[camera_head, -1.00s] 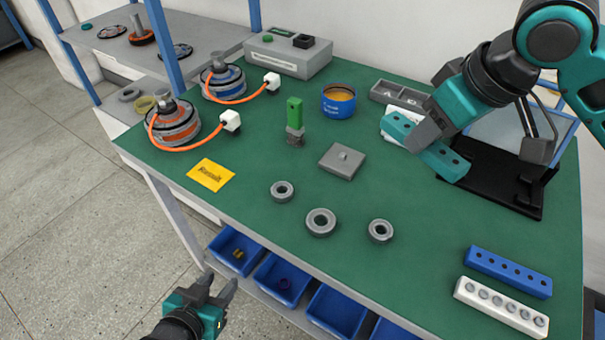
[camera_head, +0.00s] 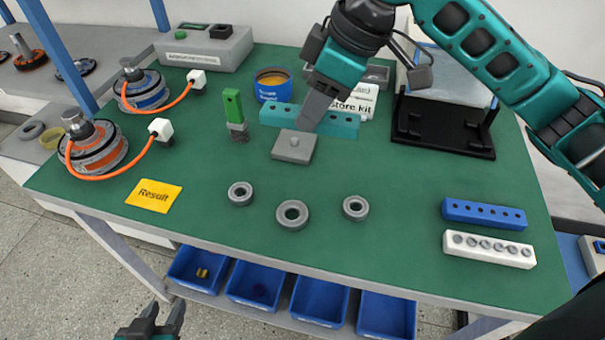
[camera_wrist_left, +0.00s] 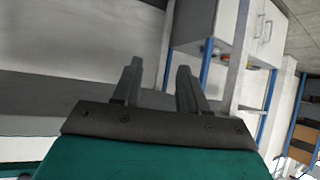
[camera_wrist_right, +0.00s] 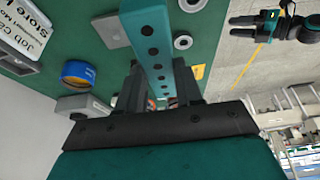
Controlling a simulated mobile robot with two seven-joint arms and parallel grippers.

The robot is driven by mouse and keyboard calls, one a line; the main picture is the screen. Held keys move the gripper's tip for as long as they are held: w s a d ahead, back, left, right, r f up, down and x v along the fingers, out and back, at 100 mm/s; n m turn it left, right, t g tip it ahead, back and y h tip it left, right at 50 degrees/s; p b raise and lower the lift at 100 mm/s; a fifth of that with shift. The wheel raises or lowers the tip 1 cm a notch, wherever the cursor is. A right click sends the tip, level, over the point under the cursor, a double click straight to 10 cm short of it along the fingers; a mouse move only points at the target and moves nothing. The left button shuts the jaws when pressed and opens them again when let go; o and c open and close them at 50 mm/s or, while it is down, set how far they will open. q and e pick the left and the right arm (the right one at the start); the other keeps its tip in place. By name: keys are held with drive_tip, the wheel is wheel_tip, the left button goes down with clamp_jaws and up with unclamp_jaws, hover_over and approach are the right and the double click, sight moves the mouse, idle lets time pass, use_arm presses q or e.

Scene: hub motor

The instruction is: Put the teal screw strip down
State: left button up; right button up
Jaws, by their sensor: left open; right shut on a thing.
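The teal screw strip (camera_head: 340,124) is a long bar with a row of dark holes. In the right wrist view the strip (camera_wrist_right: 148,40) runs between the fingers of my right gripper (camera_wrist_right: 158,85). I cannot tell whether the strip touches the table. My left gripper (camera_head: 160,318) is open and empty, low in front of the table; its two fingers (camera_wrist_left: 157,85) show apart in the left wrist view.
A grey block (camera_head: 293,147) and green stick (camera_head: 233,106) stand close to the strip. A blue strip (camera_head: 484,214) and white strip (camera_head: 488,250) lie at the right. Several grey rings (camera_head: 292,214) lie in front. The green table (camera_head: 400,200) is clear at centre right.

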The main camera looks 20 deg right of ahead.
wheel_tip(320, 180, down, 10)
drive_tip(key=shift+r+b, duration=0.1)
drive_tip(key=shift+b, duration=1.15)
wheel_tip(320, 180, down, 5)
drive_tip(key=shift+r+b, duration=0.1)
drive_tip(key=shift+b, duration=0.65)
use_arm(q)
drive_tip(key=f, duration=0.2)
drive_tip(key=d, duration=0.1)
drive_tip(key=shift+w+f, duration=0.35)
drive_tip(key=shift+f, duration=0.05)
use_arm(e)
drive_tip(key=o, duration=0.6)
use_arm(q)
drive_tip(key=shift+r, duration=0.1)
use_arm(e)
drive_tip(key=o, duration=0.5)
